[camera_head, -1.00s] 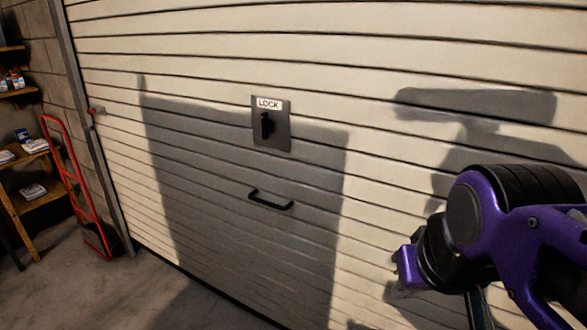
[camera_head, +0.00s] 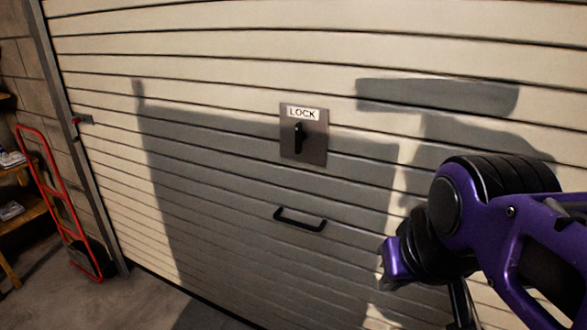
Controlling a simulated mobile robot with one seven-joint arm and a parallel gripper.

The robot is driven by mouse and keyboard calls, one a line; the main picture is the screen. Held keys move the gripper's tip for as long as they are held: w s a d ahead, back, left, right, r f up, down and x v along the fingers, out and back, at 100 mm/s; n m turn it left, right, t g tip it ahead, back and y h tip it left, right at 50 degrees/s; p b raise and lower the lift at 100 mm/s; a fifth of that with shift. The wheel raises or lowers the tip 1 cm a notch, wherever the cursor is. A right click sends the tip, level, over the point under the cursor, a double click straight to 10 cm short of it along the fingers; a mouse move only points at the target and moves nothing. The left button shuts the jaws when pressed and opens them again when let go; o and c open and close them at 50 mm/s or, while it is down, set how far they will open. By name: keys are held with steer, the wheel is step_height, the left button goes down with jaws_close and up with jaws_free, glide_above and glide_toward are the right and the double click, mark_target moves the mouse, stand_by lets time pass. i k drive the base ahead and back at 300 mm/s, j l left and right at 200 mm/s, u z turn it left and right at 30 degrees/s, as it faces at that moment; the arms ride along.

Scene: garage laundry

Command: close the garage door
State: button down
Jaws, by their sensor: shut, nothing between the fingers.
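The garage door (camera_head: 110,35) is a cream slatted shutter that fills most of the view. Its slats reach down to a dark line at the concrete floor. A grey lock plate (camera_head: 316,148) marked LOCK has a black upright lever (camera_head: 298,138). Below it is a black horizontal bar handle (camera_head: 299,219). My purple and black arm is at the lower right, in front of the door. My gripper (camera_head: 462,306) shows only in part at the bottom edge, shut and empty. It is to the right of and below the bar handle in the picture, apart from it.
A red hand truck (camera_head: 52,190) leans by the wall at the left, beside wooden shelves (camera_head: 25,222) with small items. A grey door rail (camera_head: 82,150) runs up the left side. The concrete floor (camera_head: 140,300) in front of the door is clear at lower left.

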mark_target(192, 109)
steer(key=i+j, duration=0.15)
steer(key=j, duration=0.15)
steer(key=i+j, duration=0.15)
steer(key=j, duration=0.2)
steer(key=i+j, duration=0.15)
steer(key=j, duration=0.15)
steer(key=i+j+z, duration=0.1)
steer(key=j, duration=0.25)
steer(key=i+j, duration=0.2)
steer(key=j, duration=0.1)
